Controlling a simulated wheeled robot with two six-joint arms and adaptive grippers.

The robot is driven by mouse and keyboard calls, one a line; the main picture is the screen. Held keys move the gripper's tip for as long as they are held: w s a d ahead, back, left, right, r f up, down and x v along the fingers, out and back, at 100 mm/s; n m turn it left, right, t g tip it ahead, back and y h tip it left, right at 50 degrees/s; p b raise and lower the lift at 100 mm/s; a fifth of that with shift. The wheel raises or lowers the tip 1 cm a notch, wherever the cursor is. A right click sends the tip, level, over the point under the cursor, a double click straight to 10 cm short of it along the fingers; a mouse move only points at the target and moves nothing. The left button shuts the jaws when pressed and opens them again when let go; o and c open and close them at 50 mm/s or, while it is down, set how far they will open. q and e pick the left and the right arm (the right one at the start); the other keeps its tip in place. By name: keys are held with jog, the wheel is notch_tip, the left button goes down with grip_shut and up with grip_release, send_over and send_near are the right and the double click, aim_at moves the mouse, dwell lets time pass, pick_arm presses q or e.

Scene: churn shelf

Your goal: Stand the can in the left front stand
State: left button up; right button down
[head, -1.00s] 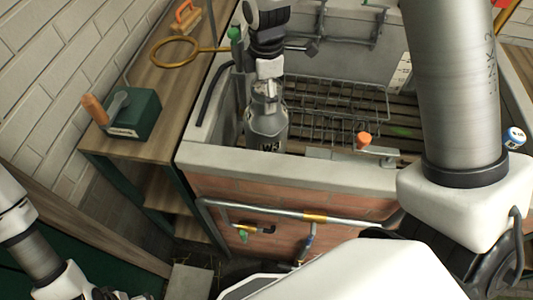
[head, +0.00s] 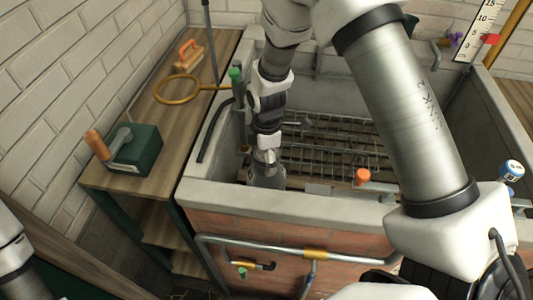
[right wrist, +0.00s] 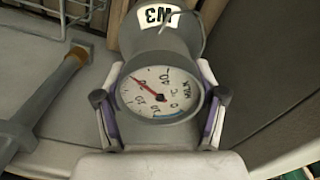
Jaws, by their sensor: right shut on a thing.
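The can (head: 267,178) is a grey metal churn with a round dial on top. It is inside the trough at its front left corner, and the front wall hides its lower part. My right gripper (head: 266,158) is shut on its neck from above. In the right wrist view my right gripper (right wrist: 160,110) has a finger on each side of the can's dial (right wrist: 160,92), and a white label shows on the can's shoulder. The can's base and any stand under it are hidden. My left gripper is out of view; only part of that arm shows at lower left.
The stone trough (head: 330,210) has wire racks (head: 335,160) to the can's right. An orange-capped valve (head: 361,177) stands by its front rim. A green-capped post (head: 237,95) is close left of my right arm. A wooden shelf (head: 140,185) holds a green box (head: 137,150).

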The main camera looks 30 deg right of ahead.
jog(key=shift+c, duration=0.5)
grip_release()
notch_tip(320, 180, up, 12)
jog(key=shift+r, duration=0.1)
